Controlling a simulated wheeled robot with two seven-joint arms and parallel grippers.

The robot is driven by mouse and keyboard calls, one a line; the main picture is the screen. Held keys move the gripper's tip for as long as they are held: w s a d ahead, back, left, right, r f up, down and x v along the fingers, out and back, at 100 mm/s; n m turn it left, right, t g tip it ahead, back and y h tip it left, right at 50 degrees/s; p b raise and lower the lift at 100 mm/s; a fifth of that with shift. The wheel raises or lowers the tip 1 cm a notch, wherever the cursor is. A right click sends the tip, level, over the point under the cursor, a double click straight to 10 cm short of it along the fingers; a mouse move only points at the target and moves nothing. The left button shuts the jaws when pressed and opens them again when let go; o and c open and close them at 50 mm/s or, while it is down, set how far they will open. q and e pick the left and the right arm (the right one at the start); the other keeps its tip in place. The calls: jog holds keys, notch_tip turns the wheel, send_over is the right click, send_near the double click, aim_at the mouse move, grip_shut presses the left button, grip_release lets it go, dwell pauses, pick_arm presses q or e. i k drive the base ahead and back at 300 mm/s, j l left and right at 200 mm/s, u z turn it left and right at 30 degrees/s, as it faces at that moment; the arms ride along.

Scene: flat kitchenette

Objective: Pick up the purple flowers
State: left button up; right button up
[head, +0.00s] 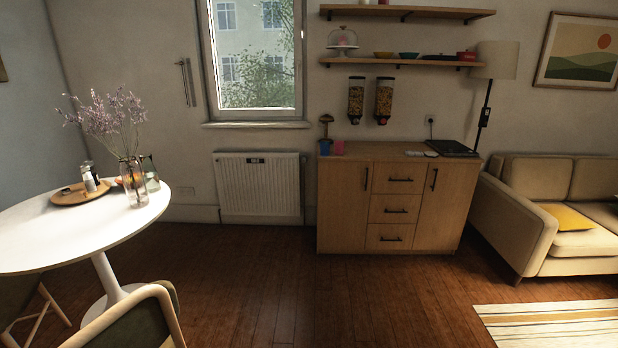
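The purple flowers (108,115) stand upright as thin branching stems in a clear glass vase (134,185). The vase is on the round white table (60,245) at the left, near the table's right edge. The blossoms spread above the table, leaning toward the left. Neither of my grippers shows in the head view.
A wooden tray (68,198) with small shakers sits left of the vase, and a glass jug (150,172) stands just behind it. A chair (135,318) is at the table's near side. A wooden cabinet (345,215) and a sofa (522,232) are right. The middle floor is clear.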

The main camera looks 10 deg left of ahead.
aim_at(100, 121)
jog(key=i, duration=0.6)
jog(key=i+l+u, duration=0.1)
jog(key=i, duration=0.45)
jog(key=i+l+u, duration=0.1)
jog(key=i, duration=0.5)
